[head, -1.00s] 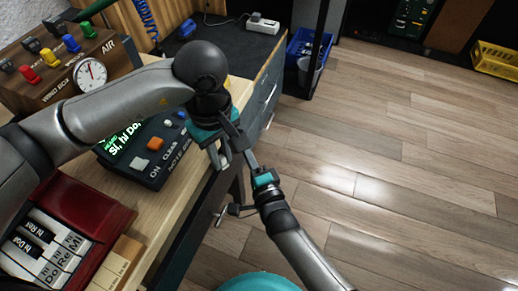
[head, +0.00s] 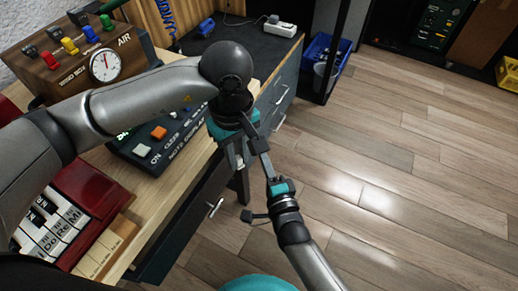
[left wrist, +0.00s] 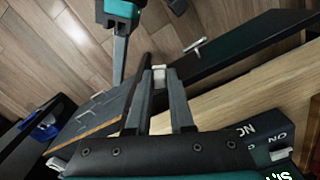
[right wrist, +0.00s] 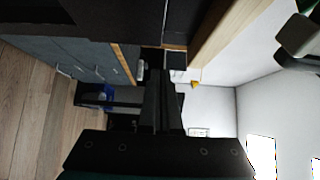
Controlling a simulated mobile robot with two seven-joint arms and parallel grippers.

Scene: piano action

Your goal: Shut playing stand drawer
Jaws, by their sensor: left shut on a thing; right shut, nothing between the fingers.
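The playing stand's dark drawer front (head: 190,232) runs below the wooden top in the head view, with a pale bar handle (head: 215,207). The handle also shows in the left wrist view (left wrist: 196,46). I cannot tell how far the drawer stands out. My left gripper (head: 238,160) is over the stand's front edge, beyond the handle. It is shut on a small pale piece (left wrist: 159,72) that I cannot identify. My right gripper (head: 262,150) is shut and empty, close beside the left one, off the stand's front. Its shut fingers also show in the right wrist view (right wrist: 163,92).
The note display box (head: 165,140), red keyboard (head: 85,190) and wooden wind box (head: 85,65) stand on the wooden top. A grey cabinet (head: 280,95) stands beyond, with a blue bin (head: 322,50) past it. The wooden floor at right is clear.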

